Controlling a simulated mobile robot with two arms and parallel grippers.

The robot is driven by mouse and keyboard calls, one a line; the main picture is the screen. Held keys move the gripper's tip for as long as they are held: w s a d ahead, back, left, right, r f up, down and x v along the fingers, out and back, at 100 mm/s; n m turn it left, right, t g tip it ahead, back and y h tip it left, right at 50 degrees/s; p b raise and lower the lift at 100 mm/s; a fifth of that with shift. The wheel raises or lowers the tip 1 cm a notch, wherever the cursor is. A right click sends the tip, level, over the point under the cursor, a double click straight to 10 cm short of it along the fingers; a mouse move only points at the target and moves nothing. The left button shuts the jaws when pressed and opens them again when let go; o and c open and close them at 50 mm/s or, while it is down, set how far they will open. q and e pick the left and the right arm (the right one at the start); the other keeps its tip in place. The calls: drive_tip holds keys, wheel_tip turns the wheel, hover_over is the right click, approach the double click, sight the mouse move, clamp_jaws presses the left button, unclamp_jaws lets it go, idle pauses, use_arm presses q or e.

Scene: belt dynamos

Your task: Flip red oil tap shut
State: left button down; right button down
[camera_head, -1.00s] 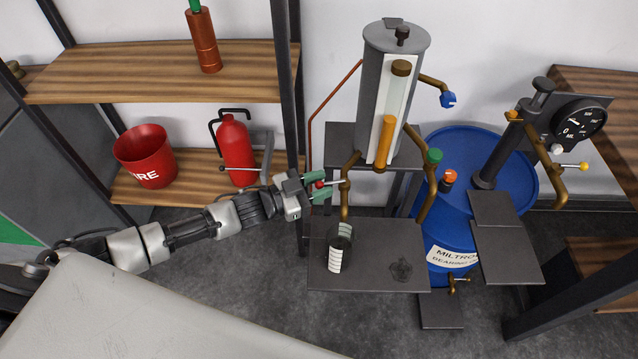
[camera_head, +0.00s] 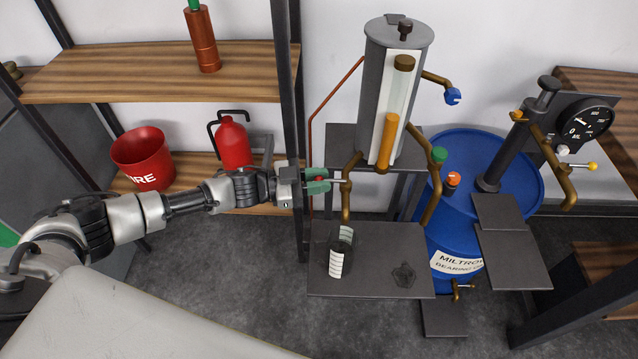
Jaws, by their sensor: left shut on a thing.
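The red oil tap's pale lever (camera_head: 341,181) sticks out to the left from a brass spout (camera_head: 347,202) on the front left of the grey oil cylinder (camera_head: 378,90). Its red knob end is mostly hidden between the green fingertips of my left gripper (camera_head: 317,181). My left gripper comes in from the left, roughly level, and is shut on the knob. A graduated beaker (camera_head: 338,262) stands under the spout on a dark shelf (camera_head: 375,280). My right gripper is not in view.
A dark shelf post (camera_head: 290,120) stands close behind my left gripper. A red fire bucket (camera_head: 142,158) and an extinguisher (camera_head: 233,145) are on the wooden shelf to the left. Green (camera_head: 439,155), orange (camera_head: 453,180) and blue (camera_head: 453,96) taps are to the right, near a blue drum (camera_head: 510,160).

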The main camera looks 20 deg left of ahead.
use_arm(q)
drive_tip(key=shift+r, duration=0.1)
drive_tip(key=c, duration=1)
unclamp_jaws()
drive_tip(key=shift+c, duration=0.2)
drive_tip(key=shift+a, duration=0.1)
drive_tip(key=b+v, duration=0.1)
drive_tip(key=v, duration=0.9)
drive_tip(key=shift+s+a, duration=0.2)
drive_tip(key=shift+a, duration=0.1)
